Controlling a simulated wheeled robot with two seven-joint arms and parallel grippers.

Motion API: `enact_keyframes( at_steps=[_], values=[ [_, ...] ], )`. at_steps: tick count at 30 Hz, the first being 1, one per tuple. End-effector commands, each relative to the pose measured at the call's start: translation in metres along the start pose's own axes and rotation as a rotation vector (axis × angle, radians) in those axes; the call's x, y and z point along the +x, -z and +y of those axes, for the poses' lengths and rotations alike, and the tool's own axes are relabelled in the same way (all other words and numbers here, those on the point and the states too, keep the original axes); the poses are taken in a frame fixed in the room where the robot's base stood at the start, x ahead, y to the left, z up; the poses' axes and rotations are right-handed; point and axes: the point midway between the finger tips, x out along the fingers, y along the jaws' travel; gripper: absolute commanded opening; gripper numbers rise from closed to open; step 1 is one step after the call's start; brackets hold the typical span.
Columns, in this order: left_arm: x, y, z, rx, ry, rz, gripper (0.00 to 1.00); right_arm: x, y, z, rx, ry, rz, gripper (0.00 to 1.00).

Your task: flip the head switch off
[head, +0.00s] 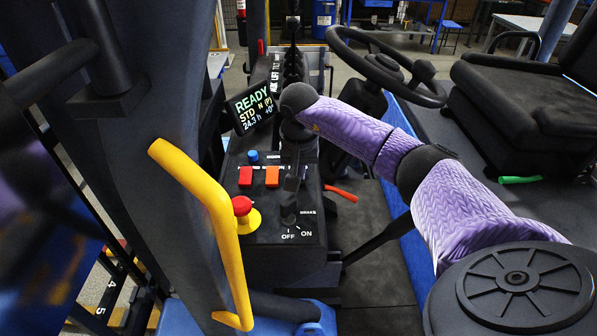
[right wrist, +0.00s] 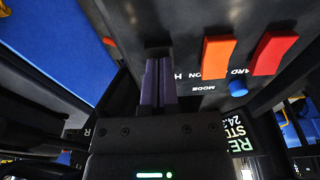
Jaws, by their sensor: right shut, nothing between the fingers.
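The console (head: 262,228) carries a red rocker (head: 246,176) and an orange rocker (head: 272,177), also seen in the right wrist view as red (right wrist: 273,53) and orange (right wrist: 217,58). My right gripper (head: 291,186) points down at the console, just right of the orange rocker. In the right wrist view its purple fingers (right wrist: 158,72) are together and empty. A dark shape (right wrist: 158,50) lies at the fingertips, in line with the rockers. It may be the head switch; its tilt and any contact are unclear. Nearby labels are partly hidden. My left gripper is out of view.
A red mushroom button (head: 242,206) on a yellow base and an OFF/ON key switch (head: 289,214) sit nearer on the console. A blue knob (head: 253,156) and a display (head: 254,107) are beyond. A yellow grab bar (head: 215,215) rises left; the steering wheel (head: 388,65) is right.

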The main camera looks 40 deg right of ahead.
Motion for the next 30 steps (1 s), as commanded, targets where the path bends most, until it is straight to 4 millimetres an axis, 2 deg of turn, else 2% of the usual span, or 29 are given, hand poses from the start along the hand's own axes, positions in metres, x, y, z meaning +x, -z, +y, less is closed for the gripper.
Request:
enact_keyframes(
  at_steps=[18, 30],
  values=[
    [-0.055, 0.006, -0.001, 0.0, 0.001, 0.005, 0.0, -0.068, 0.011, 0.0, 0.001, 0.0, 0.002, 0.0],
    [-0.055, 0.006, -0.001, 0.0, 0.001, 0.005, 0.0, -0.068, 0.01, 0.0, 0.0, 0.0, 0.0, 0.0]
  ],
)
